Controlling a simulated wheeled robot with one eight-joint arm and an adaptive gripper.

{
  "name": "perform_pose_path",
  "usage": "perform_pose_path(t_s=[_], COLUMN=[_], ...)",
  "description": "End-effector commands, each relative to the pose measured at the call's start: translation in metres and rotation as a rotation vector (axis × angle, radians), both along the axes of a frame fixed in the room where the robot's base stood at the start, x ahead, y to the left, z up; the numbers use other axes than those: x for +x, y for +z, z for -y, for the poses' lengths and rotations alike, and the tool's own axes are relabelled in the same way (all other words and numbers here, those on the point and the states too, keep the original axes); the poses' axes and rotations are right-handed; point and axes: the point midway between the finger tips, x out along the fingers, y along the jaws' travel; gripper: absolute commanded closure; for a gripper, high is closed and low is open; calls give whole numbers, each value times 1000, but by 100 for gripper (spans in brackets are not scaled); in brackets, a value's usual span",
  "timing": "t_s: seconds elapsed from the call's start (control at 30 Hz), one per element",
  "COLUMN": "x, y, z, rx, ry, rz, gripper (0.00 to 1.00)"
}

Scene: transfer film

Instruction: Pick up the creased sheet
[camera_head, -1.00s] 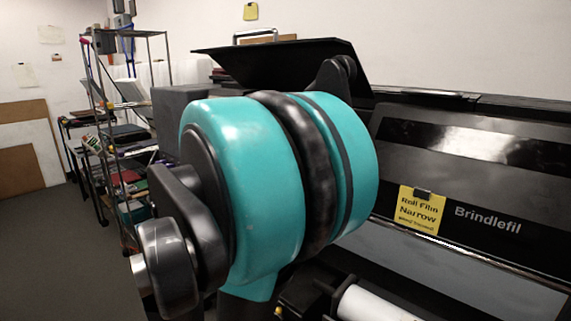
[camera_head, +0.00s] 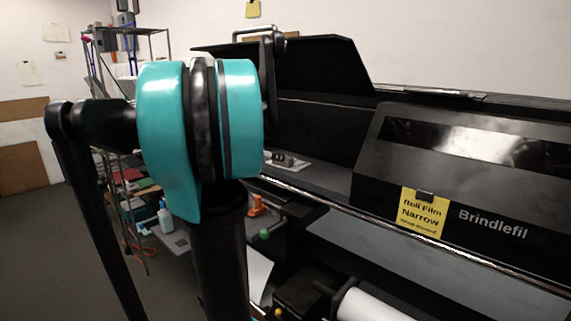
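I cannot make out a sheet that is clearly creased. A white sheet-like piece (camera_head: 259,274) shows low in the head view, below the printer's front edge and partly hidden behind my arm. Whether it is creased or loose, I cannot tell. My teal and black arm fills the left middle of the view and hides part of the printer and shelf. My gripper is not in view.
A large black printer (camera_head: 475,185) with a yellow label (camera_head: 423,212) stands at the right. A white film roll (camera_head: 375,304) sits at its lower front. A cluttered wire rack (camera_head: 168,50) stands behind my arm. Grey floor (camera_head: 40,250) is open at the left.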

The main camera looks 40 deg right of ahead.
Motion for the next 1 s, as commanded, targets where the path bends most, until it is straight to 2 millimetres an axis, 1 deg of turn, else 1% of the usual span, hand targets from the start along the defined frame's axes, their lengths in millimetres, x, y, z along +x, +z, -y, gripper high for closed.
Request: perform_pose_path(t_s=[0.03, 0.1, 0.2, 0.37, 0.47, 0.6, 0.73, 0.8, 0.97, 1.0], x=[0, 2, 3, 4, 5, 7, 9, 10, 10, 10], y=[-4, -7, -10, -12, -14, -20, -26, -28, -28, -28], z=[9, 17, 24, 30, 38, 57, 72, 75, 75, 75], rx=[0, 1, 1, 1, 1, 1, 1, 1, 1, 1], ry=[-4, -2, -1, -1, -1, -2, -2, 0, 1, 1], rz=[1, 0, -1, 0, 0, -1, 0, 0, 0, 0], gripper=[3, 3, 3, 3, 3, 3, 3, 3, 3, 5])
